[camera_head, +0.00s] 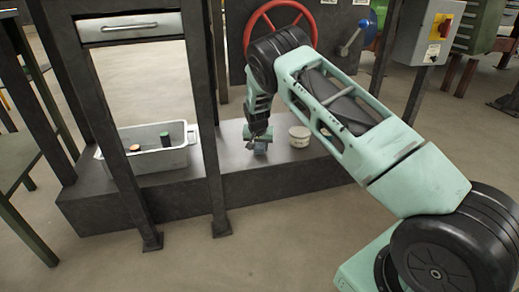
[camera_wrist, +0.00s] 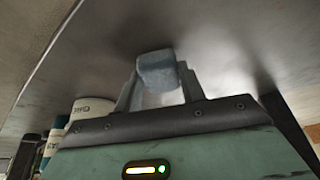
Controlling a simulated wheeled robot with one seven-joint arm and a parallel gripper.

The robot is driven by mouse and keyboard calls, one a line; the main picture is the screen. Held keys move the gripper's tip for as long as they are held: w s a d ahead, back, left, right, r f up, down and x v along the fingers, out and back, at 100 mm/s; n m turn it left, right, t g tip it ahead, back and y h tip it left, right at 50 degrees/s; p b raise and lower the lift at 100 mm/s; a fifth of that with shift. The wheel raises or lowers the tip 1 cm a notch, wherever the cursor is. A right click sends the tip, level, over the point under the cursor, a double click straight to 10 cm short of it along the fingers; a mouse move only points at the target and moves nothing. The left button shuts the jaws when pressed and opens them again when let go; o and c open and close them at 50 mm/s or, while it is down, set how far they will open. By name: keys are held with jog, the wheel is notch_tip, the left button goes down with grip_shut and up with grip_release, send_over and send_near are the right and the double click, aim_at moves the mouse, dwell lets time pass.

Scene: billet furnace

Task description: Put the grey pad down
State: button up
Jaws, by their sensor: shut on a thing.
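The grey pad (camera_wrist: 157,70) is a small blue-grey block between the fingertips of my gripper (camera_wrist: 158,92) in the wrist view. In the head view my gripper (camera_head: 260,144) points down at the dark low ledge (camera_head: 243,178), with the pad (camera_head: 261,147) at its tip. The pad is close to the ledge top; I cannot tell whether it touches. The fingers hide part of the pad.
A white tub (camera_head: 299,136) stands just right of my gripper on the ledge. A grey metal bin (camera_head: 172,160) to the left holds a green cylinder (camera_head: 165,138) and a copper-topped piece (camera_head: 135,148). A dark upright post (camera_head: 212,130) stands between bin and gripper.

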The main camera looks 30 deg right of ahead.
jog(key=shift+f, duration=0.1)
jog(key=o, duration=1.1)
jog(key=p+v, duration=0.4)
jog(key=v, duration=0.4)
jog(key=shift+p, duration=0.35)
jog(key=shift+f, duration=0.1)
